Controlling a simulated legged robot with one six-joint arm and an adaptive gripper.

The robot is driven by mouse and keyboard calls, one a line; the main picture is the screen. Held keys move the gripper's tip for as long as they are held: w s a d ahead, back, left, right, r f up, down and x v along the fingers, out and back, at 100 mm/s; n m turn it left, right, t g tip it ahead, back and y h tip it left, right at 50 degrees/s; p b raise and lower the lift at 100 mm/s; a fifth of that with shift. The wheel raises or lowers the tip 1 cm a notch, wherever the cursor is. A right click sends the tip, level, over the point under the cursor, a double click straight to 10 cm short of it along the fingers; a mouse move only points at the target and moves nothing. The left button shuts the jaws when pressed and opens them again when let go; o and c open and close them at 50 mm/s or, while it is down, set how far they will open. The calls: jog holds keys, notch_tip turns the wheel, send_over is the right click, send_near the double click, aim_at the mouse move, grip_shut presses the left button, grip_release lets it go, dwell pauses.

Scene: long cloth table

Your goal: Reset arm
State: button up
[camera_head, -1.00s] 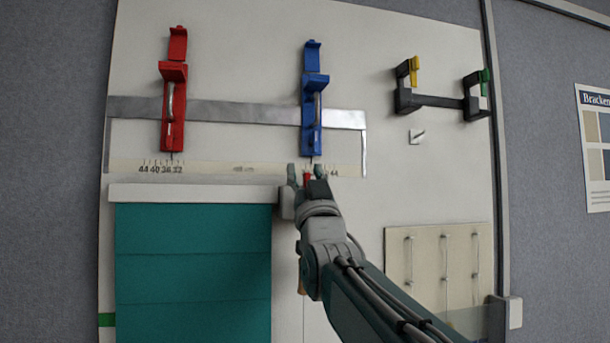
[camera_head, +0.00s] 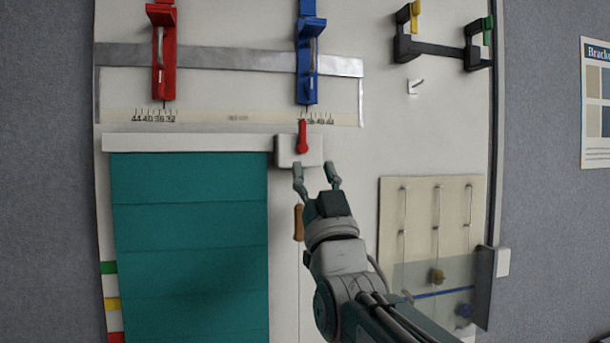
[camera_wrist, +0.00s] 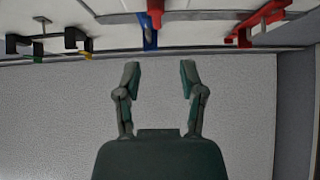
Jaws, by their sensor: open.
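My gripper (camera_head: 318,180) is in the middle of the head view, in front of the pale board (camera_head: 230,85). Its two fingers are apart with nothing between them. The fingertips show just below a white block (camera_head: 290,158) with a red lever (camera_head: 302,137); I cannot tell whether they touch it. In the wrist view my gripper (camera_wrist: 160,75) is also open and empty, with grey wall behind it.
A red slider (camera_head: 164,60) and a blue slider (camera_head: 307,65) sit on a metal rail (camera_head: 225,60). A teal blind (camera_head: 190,240) hangs at left, with a wooden cord handle (camera_head: 299,222) beside it. A black bracket (camera_head: 440,47) is upper right, above a slotted panel (camera_head: 420,215).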

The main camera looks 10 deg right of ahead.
jog(key=shift+s+f, duration=0.1)
jog(key=shift+f, duration=0.05)
notch_tip(320, 180, down, 20)
jog(key=s+f+g, duration=0.1)
jog(key=s+g, duration=0.1)
jog(key=g, duration=0.8)
jog(key=s+f+g, duration=1.1)
jog(key=s+f, duration=0.6)
jog(key=f, duration=0.3)
jog(key=shift+s+d+f, duration=0.2)
jog(key=shift+s+d, duration=0.1)
jog(key=shift+d, duration=0.15)
jog(key=shift+a, duration=0.1)
